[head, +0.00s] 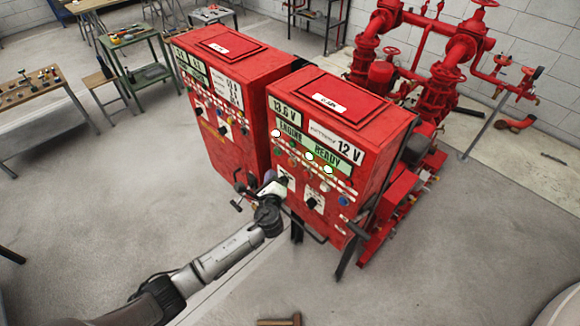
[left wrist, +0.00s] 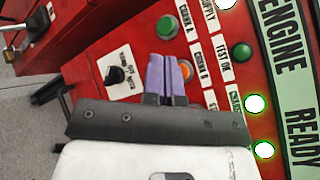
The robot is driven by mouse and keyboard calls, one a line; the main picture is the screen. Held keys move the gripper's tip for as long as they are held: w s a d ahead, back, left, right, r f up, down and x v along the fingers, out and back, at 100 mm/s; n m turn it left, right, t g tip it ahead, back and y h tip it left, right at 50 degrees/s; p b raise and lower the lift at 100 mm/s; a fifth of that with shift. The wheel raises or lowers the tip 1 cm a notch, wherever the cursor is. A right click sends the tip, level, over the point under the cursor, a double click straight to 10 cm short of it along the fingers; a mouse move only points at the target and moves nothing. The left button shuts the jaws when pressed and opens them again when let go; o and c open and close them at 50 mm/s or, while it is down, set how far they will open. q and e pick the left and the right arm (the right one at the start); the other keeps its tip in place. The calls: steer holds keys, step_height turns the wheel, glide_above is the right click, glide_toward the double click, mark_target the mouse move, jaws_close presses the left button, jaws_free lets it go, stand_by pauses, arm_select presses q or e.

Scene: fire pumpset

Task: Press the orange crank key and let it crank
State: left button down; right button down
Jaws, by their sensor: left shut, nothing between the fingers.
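The orange crank key (left wrist: 186,69) is a round orange button on the red panel, partly hidden behind my fingers in the left wrist view. Labels reading "CRANK A" and "CRANK B" (left wrist: 201,68) are beside it. My left gripper (left wrist: 165,60) is shut and empty, its purple fingers together, with the tips over or just beside the orange key. I cannot tell whether they touch it. In the head view my left gripper (head: 283,182) is at the front of the right red cabinet (head: 335,130). My right gripper is not in view.
A green button (left wrist: 167,27) and another green button (left wrist: 241,52) are close by. A black rotary switch (left wrist: 115,75) is to the left. A second red cabinet (head: 225,90) stands left of the first. Red pump pipework (head: 440,85) stands behind; the floor in front is largely clear.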

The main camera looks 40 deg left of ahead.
mark_target(291, 163)
arm_select(q)
steer(key=w, duration=0.2)
steer(key=w+b, duration=0.1)
steer(key=w, duration=0.1)
steer(key=shift+d, duration=0.4)
stand_by(0.8)
stand_by(0.7)
steer(key=shift+w+b, duration=0.2)
steer(key=shift+b, duration=0.15)
steer(key=shift+w, duration=0.25)
